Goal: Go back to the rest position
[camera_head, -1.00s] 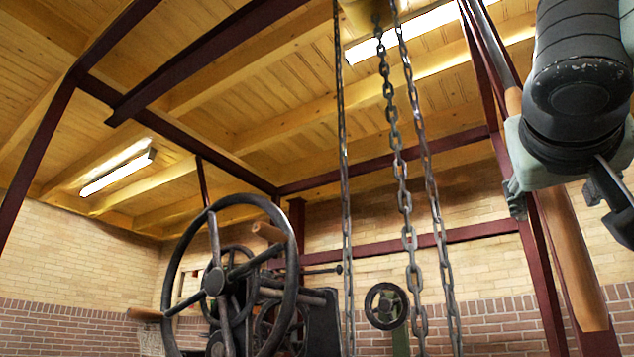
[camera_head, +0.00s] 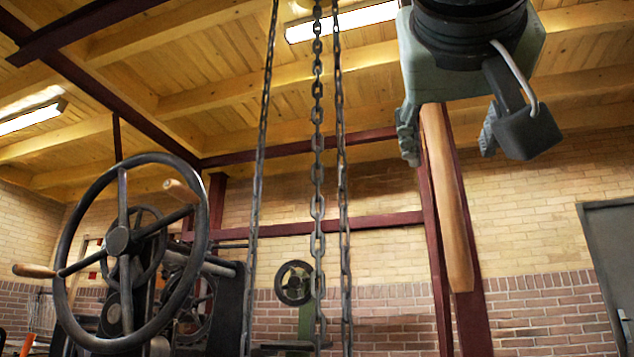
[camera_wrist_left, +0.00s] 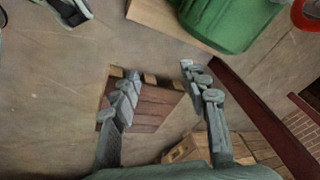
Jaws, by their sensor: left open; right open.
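My right gripper (camera_head: 448,146) hangs at the upper right of the head view, pale green-grey with a black wrist above it. Its fingers point down and stand apart, with nothing between them. Behind it stands a wooden handle or post (camera_head: 447,205). My left gripper (camera_wrist_left: 160,75) shows only in the left wrist view. Its two grey fingers are spread wide and empty above the floor. A brown slatted wooden piece (camera_wrist_left: 150,108) shows beyond and between the fingers. The left arm is not in the head view.
A big spoked handwheel (camera_head: 118,240) of a press stands at the left. Several hanging chains (camera_head: 318,200) cross the middle. A grey door (camera_head: 612,260) is at the far right. A green bin (camera_wrist_left: 235,22) and bare floor (camera_wrist_left: 60,75) show in the left wrist view.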

